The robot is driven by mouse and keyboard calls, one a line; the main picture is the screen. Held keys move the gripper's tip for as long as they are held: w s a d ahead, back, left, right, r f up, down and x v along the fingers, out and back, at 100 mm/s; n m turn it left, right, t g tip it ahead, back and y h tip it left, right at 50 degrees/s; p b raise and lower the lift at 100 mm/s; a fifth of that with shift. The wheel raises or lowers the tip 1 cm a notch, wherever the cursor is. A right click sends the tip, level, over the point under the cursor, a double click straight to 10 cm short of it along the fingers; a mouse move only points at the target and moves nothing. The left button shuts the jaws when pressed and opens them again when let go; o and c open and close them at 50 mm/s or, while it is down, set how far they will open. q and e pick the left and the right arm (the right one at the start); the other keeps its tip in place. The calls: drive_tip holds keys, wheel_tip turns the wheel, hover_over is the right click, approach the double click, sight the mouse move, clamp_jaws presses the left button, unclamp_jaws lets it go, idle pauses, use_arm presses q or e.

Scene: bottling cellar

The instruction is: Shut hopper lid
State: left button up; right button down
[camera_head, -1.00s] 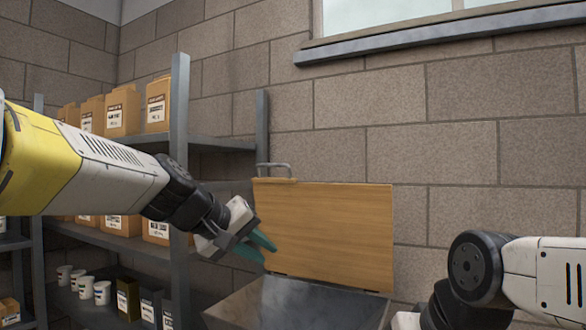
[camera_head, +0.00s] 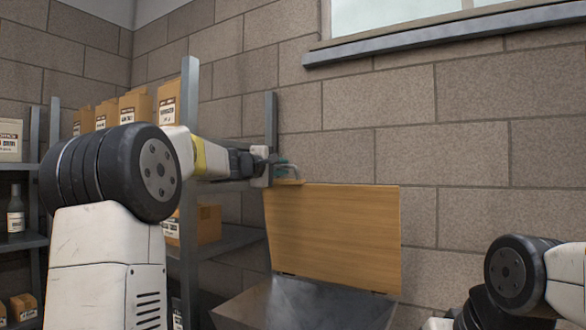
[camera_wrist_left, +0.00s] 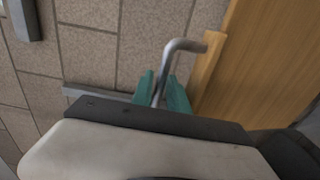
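The hopper lid (camera_head: 335,235) is a wooden panel standing upright, open, at the back of the grey metal hopper (camera_head: 300,305). Its metal handle (camera_wrist_left: 183,45) is at the lid's upper left corner. My left gripper (camera_head: 284,168) is at this handle. In the left wrist view, the teal fingers (camera_wrist_left: 161,88) stand apart, one on each side of the handle bar, with small gaps seeming to show. My right arm is at the lower right of the head view, and its fingers are out of view. The hopper's lower front is cut off.
A grey shelf rack (camera_head: 190,110) with cardboard boxes (camera_head: 135,106) and a bottle (camera_head: 15,210) stands on the left, partly behind my left arm. A block wall (camera_head: 440,130) with a window sill (camera_head: 430,38) rises behind the lid.

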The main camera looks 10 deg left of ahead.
use_arm(q)
drive_tip(key=shift+x, duration=0.9)
clamp_jaws()
idle(0.8)
